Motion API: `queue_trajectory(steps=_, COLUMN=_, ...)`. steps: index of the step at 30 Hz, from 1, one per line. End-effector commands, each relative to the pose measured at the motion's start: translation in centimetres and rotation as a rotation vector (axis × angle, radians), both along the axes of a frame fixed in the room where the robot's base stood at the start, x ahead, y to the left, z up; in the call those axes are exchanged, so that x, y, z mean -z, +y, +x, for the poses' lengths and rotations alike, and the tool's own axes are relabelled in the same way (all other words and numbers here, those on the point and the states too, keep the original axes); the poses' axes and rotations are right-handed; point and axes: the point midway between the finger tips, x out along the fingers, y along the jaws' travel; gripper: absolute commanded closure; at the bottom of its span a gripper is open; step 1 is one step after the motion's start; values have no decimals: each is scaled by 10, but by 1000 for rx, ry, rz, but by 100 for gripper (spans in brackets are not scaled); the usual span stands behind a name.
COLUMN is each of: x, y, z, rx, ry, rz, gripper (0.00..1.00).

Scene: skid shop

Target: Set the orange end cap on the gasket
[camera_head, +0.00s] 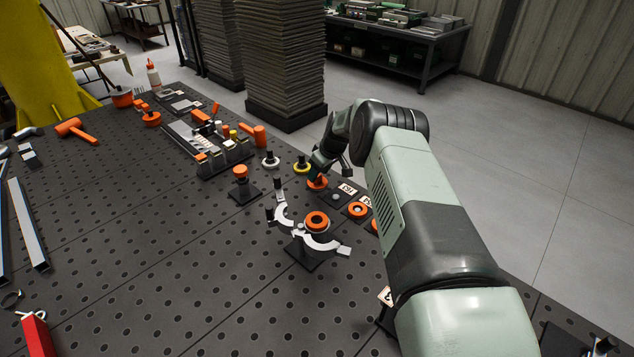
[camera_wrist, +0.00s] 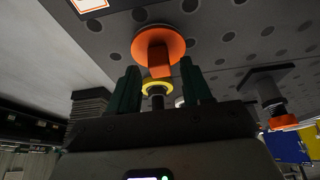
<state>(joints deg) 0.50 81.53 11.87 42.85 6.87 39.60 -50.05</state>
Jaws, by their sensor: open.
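The orange end cap (camera_wrist: 153,42), a round disc with a blocky stem, shows in the wrist view just ahead of my fingers. In the head view it sits on the table (camera_head: 317,184) below my gripper (camera_head: 317,172), partly hidden by it. My gripper's two green fingers (camera_wrist: 159,72) are apart, with the cap's stem near the gap between them; I cannot tell if they touch it. An orange ring (camera_head: 317,219), which may be the gasket, sits on a stand between the open halves of a silver clamp (camera_head: 322,245).
Black plates with numbered cards (camera_head: 348,188) and another orange ring part (camera_head: 357,210) lie right of the clamp. An orange-topped part (camera_head: 241,172) stands to the left.

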Motion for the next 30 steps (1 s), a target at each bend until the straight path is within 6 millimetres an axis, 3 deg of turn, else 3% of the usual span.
queue_trajectory(steps=6, x=9, y=0, z=0, rx=0, ry=0, rz=0, gripper=51)
queue_trajectory(steps=19, x=9, y=0, z=0, rx=0, ry=0, rz=0, gripper=53)
queue_trajectory(steps=28, x=9, y=0, z=0, rx=0, ry=0, rz=0, gripper=99)
queue_trajectory(steps=30, x=9, y=0, z=0, rx=0, ry=0, rz=0, gripper=100)
